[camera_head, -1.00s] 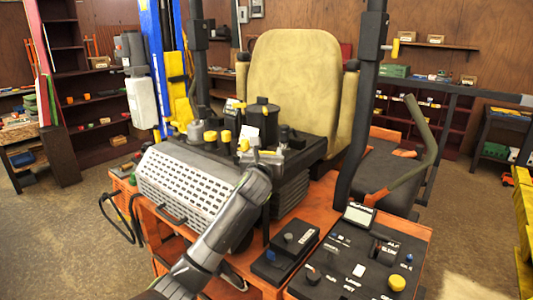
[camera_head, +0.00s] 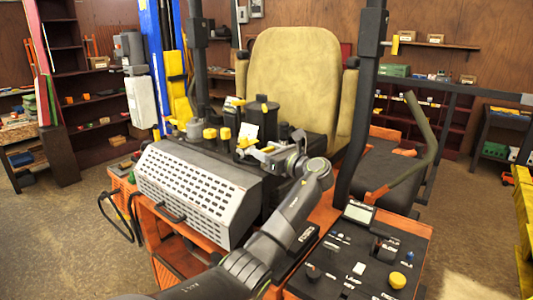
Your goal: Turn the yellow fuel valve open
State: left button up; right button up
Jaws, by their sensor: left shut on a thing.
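The mower's engine deck (camera_head: 285,150) stands in front of the seat, with a dark canister (camera_head: 262,117) and several yellow-topped parts on it. My left gripper (camera_head: 249,147) reaches in over the deck from the right side, with its fingers pointing left. It is shut on a small yellow piece (camera_head: 246,142), which looks like the yellow fuel valve handle. The fingers partly cover it, so its exact angle is hard to tell. My right gripper is not in view.
A perforated grey cover (camera_head: 195,190) lies in front of the deck. Yellow caps (camera_head: 210,134) stand left of my gripper. The tan seat (camera_head: 292,85) rises behind. A control panel (camera_head: 360,255) with a yellow knob (camera_head: 397,280) is at the lower right, beside my arm.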

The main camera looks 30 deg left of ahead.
pick_arm(q)
jog(key=shift+f+n+g+y+b, duration=0.15)
jog(key=shift+n+g+y+b, duration=0.2)
jog(key=shift+n+g, duration=0.75)
jog(key=shift+g, duration=0.7)
jog(key=o, duration=0.8)
jog(key=shift+o, duration=0.9)
jog(key=shift+a, duration=0.15)
jog(key=s+d+b, duration=0.1)
jog(key=d+b, duration=0.7)
jog(key=d, duration=0.9)
jog(key=shift+d, duration=0.25)
